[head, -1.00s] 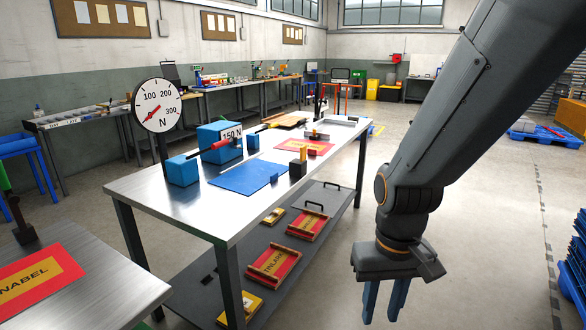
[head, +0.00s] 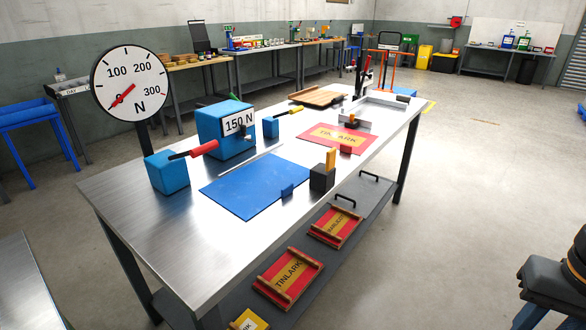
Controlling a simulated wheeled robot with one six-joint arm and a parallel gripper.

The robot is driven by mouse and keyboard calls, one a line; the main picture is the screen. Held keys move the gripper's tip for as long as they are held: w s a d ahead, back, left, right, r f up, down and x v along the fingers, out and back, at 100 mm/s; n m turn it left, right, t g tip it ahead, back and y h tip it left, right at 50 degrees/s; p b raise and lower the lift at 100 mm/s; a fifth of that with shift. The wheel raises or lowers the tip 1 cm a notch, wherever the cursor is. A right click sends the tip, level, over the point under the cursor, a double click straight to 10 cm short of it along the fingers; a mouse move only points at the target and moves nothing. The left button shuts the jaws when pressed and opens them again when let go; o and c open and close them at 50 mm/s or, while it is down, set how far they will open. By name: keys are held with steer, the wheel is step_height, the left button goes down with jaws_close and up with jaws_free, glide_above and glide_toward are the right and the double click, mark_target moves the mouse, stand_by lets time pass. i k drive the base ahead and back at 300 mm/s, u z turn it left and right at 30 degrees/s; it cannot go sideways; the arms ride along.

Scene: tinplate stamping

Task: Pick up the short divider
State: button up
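I cannot tell for certain which piece is the short divider. A small blue piece (head: 287,190) stands at the near right edge of the blue mat (head: 240,187) on the steel table. A thin pale strip (head: 252,162) lies along the mat's far edge. A small orange piece (head: 331,159) stands upright at a dark block (head: 322,178) right of the mat. My gripper (head: 548,290) is at the bottom right, away from the table and over the floor. Its fingers are mostly cut off by the frame edge. Nothing held shows.
The dial gauge (head: 130,84), 150 N blue block (head: 222,127) and smaller blue block (head: 166,172) stand at the left. A red TINLARK plate (head: 340,137) and a wooden board (head: 318,95) lie farther back. Framed plates lie on the lower shelf (head: 364,196). Floor on the right is clear.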

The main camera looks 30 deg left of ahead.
mark_target(247, 192)
steer(key=u, duration=0.15)
steer(key=i, duration=0.75)
steer(key=u, duration=1.2)
steer(key=i, duration=0.7)
steer(key=u, duration=0.8)
